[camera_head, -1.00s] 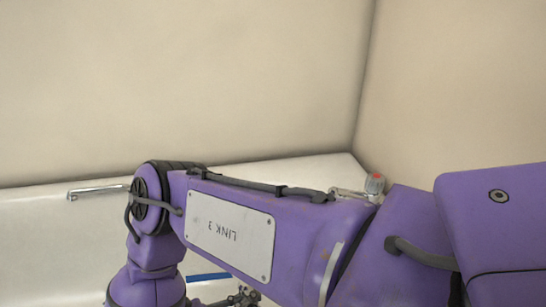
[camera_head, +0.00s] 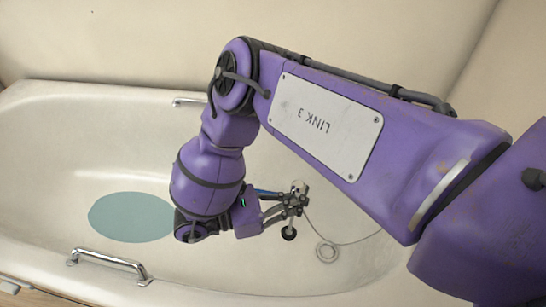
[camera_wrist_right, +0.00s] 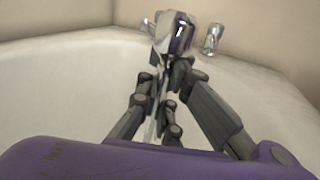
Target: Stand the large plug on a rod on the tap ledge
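My right gripper (camera_head: 290,205) hangs over the inside of the bathtub. Its fingers are close together on a slim rod, which shows as a bright strip between them in the right wrist view (camera_wrist_right: 165,95). I take it to be the large plug on a rod: a dark round end (camera_head: 289,233) shows just below the fingers, and a shiny chrome piece (camera_wrist_right: 176,36) stands past the fingertips. The fingers partly hide it. Behind it in the wrist view, a chrome tap (camera_wrist_right: 212,38) stands on the pale tap ledge (camera_wrist_right: 250,82). My arm hides the ledge in the head view. My left gripper is out of view.
The white bathtub (camera_head: 60,120) fills the view. A teal oval (camera_head: 128,217) lies on its floor. A chrome grab bar (camera_head: 110,262) is on the near rim, another (camera_head: 188,101) on the far side. Walls rise behind.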

